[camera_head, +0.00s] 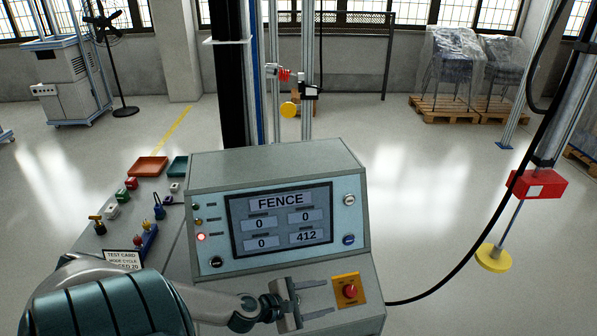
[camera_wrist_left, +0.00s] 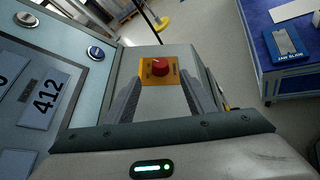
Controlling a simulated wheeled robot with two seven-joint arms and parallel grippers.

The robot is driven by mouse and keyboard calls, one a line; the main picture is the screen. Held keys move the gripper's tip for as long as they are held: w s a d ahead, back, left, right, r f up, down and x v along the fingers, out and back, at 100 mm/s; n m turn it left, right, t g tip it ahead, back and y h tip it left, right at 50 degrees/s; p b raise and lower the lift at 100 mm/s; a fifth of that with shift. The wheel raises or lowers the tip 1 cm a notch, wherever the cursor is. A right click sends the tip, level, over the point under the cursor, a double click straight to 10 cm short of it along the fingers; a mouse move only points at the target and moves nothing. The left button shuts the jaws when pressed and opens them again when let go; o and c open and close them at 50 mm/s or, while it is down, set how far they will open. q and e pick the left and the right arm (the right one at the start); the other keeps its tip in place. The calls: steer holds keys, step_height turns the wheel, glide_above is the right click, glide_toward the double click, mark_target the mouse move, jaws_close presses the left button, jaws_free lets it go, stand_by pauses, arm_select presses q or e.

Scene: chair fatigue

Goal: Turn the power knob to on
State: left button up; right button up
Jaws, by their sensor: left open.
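The power knob (camera_head: 350,291) is a red knob on a yellow plate, on the sloping lower panel of the grey control console (camera_head: 270,160). It also shows in the left wrist view (camera_wrist_left: 160,68), between and beyond my two fingers. My left gripper (camera_head: 322,298) is open and empty, just left of the knob in the head view, its fingers pointing at it. The fingers appear apart from the knob. Its left wrist view (camera_wrist_left: 160,100) shows the fingers spread on both sides of the yellow plate. My right gripper is not in view.
The console screen (camera_head: 281,219) reads FENCE, with a red lamp (camera_head: 201,237) lit beside it. Small coloured controls and a test card (camera_head: 124,260) are on the left desk. A black cable runs from the console's right side. A blue bench (camera_wrist_left: 285,60) shows in the left wrist view.

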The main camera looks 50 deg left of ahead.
arm_select(q)
steer(key=b+v, duration=0.1)
steer(key=v, duration=0.6)
steer(key=shift+s+r+b, duration=0.25)
steer(key=shift+s+b, duration=0.05)
steer(key=shift+b, duration=0.1)
stand_by(0.5)
